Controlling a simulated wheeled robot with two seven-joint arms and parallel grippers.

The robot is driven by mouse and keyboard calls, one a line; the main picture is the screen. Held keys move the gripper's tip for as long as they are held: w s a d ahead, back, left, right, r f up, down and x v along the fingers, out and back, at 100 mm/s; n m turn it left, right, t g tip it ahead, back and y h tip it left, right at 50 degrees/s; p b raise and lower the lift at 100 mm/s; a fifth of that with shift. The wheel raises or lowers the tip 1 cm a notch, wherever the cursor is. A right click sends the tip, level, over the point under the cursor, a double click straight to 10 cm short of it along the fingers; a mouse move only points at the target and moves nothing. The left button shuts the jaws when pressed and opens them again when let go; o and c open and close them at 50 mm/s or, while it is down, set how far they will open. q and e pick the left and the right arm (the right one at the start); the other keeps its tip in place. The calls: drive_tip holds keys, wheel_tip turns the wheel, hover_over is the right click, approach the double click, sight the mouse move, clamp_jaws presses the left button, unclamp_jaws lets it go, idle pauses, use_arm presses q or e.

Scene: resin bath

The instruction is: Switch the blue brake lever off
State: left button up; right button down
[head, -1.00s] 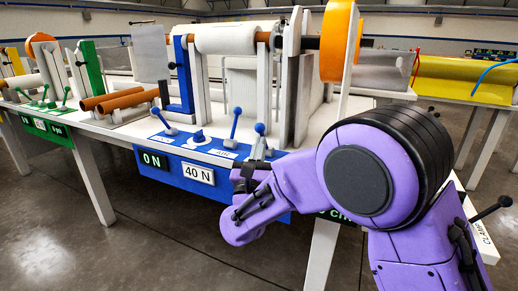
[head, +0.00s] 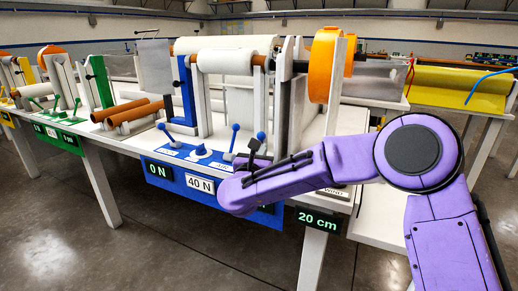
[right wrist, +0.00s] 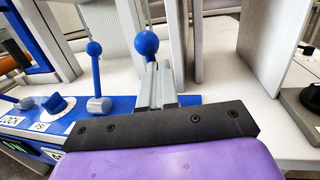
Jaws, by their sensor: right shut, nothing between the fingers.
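The blue panel (head: 157,154) carries several blue levers. One ball-topped lever (head: 235,128) stands nearly upright; it also shows in the right wrist view (right wrist: 95,72). Another blue ball-topped lever (head: 261,136) is to its right, its ball (right wrist: 146,42) showing just behind my fingers in the wrist view. A third lever (head: 163,130) leans left at the panel's left end. The labels do not let me tell which is the brake lever. My right gripper (right wrist: 155,80) is shut and empty, in front of the rightmost lever, whose shaft is mostly hidden. Contact cannot be told. My left gripper is out of view.
A blue knob (head: 200,151) sits between the levers. A green panel (head: 58,136) is farther left.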

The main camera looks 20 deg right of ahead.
drive_tip(key=w+g+y+p, duration=0.1)
drive_tip(key=p, duration=0.1)
drive_tip(key=w+d+r+g+y+p, duration=0.1)
drive_tip(key=p, duration=0.1)
drive_tip(key=shift+r+m+g+y, duration=0.2)
drive_tip(key=shift+m+g+y, duration=0.1)
drive_tip(key=shift+w+d+f+g+y+p, duration=0.1)
drive_tip(key=shift+w+d+g+y+p, duration=0.35)
drive_tip(key=shift+d+g+y, duration=0.2)
drive_tip(key=shift+w+d+f, duration=0.1)
drive_tip(key=shift+w+d, duration=0.1)
drive_tip(key=shift+d, duration=0.05)
drive_tip(key=shift+d, duration=0.15)
